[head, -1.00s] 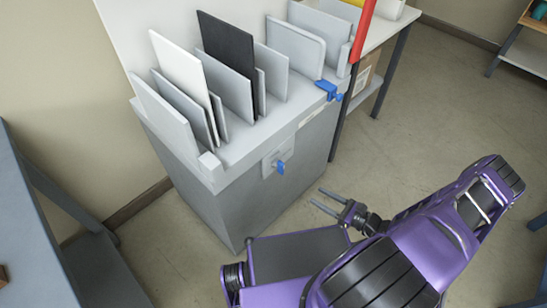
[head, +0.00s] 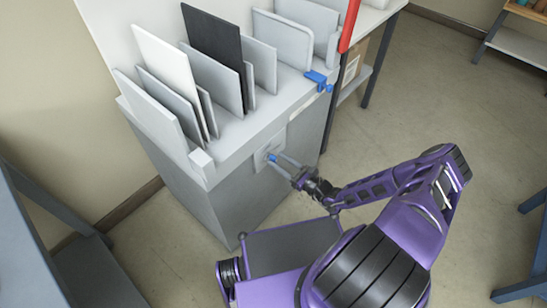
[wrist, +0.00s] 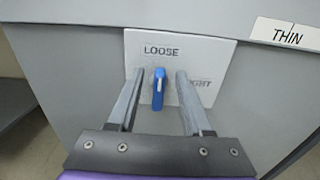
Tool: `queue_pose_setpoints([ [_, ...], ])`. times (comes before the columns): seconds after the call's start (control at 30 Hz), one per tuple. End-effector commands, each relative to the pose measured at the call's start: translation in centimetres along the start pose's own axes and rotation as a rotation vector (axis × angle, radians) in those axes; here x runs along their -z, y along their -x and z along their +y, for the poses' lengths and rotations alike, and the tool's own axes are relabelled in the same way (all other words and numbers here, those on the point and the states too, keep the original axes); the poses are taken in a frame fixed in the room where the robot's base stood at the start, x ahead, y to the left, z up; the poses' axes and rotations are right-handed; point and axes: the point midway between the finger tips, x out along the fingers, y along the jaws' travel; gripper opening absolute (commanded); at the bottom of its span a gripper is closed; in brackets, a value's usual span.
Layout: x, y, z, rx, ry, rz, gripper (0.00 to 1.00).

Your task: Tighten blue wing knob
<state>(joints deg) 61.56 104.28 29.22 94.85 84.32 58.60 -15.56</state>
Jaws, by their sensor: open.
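The blue wing knob (wrist: 158,88) sits on a pale plate (wrist: 210,52) on the front of the grey cabinet. In the head view the knob (head: 272,158) is partly hidden by my gripper (head: 282,162). My gripper (wrist: 156,82) is open, with one finger on each side of the knob and a gap on both sides.
The grey cabinet (head: 235,195) holds several upright panels in slots on top. A blue clamp (head: 318,80) is at its right top edge, near a red post (head: 348,25). A "THIN" label (wrist: 286,35) is at the upper right in the wrist view.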

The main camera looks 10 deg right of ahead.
Motion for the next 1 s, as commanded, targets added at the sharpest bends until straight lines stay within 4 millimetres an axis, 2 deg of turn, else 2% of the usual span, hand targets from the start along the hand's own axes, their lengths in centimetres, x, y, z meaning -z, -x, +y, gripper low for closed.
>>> queue_pose_setpoints([
  [0.1, 0.1, -1.7, 0.0, -0.001, 0.001, 0.0, 0.5],
  [0.2, 0.1, -2.5, 0.0, -0.001, 0.001, 0.0, 0.5],
  [0.57, 0.0, -3.1, 0.0, 0.0, 0.001, 0.0, 0.5],
  [0.83, 0.0, -3.1, 0.0, 0.0, 0.001, 0.001, 0.03],
  [0.87, 0.0, -3.0, 0.0, 0.0, 0.001, 0.001, 0.0],
  [1.0, 0.0, -3.0, 0.0, 0.0, 0.001, 0.001, 0.0],
])
